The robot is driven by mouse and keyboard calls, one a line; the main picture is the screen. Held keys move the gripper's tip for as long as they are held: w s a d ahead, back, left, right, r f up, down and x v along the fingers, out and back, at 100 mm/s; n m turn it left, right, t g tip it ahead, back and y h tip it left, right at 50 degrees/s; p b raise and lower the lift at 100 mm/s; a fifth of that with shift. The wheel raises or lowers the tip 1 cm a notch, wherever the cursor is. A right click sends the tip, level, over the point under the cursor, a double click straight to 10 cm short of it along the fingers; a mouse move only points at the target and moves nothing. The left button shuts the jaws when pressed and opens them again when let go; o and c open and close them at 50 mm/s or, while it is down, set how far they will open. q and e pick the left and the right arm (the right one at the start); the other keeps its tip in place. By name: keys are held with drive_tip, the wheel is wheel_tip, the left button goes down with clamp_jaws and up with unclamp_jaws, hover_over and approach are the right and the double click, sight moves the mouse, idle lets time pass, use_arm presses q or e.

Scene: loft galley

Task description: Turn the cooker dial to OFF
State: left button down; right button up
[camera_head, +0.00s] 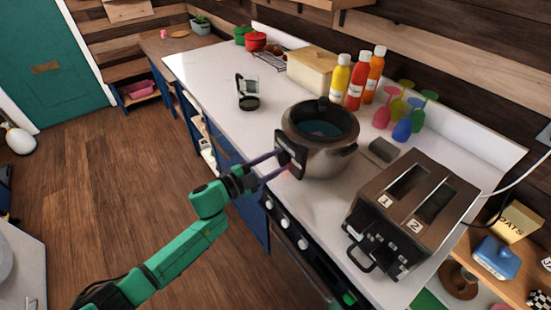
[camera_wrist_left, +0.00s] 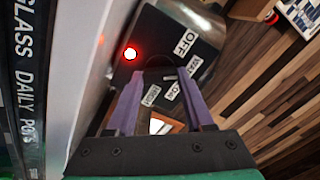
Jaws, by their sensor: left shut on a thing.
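The cooker (camera_head: 325,158) is a round steel pot-shaped appliance with a dark control panel on its front left. In the left wrist view the panel (camera_wrist_left: 150,35) carries a white OFF label (camera_wrist_left: 185,43), further white labels that are hard to read, and a lit red lamp (camera_wrist_left: 130,53). The dial (camera_wrist_left: 163,72) is dark and barely stands out from the panel, between the fingertips; its pointer cannot be made out. My left gripper (camera_head: 284,163) is at the panel, its purple fingers (camera_wrist_left: 162,78) shut on the dial. My right gripper is not in view.
A toaster (camera_head: 415,205) marked 1 and 2 stands right of the cooker. Sauce bottles (camera_head: 357,80), coloured cups (camera_head: 405,110) and a bread box (camera_head: 312,72) stand behind. A glass jug (camera_head: 248,95) stands left. The counter (camera_head: 205,75) is mostly clear at far left.

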use_arm(q)
drive_tip(key=n+p, duration=0.1)
drive_tip(key=n, duration=0.3)
drive_tip(key=shift+r+n+p, duration=0.1)
drive_tip(key=shift+n+p, duration=0.2)
drive_tip(key=shift+p, duration=0.1)
drive_tip(key=shift+n+p, duration=0.5)
drive_tip(key=shift+n, duration=1.1)
drive_tip(key=shift+c, duration=1.4)
unclamp_jaws()
drive_tip(key=shift+a, duration=0.15)
drive_tip(key=b+v, duration=0.2)
drive_tip(key=v, duration=1.2)
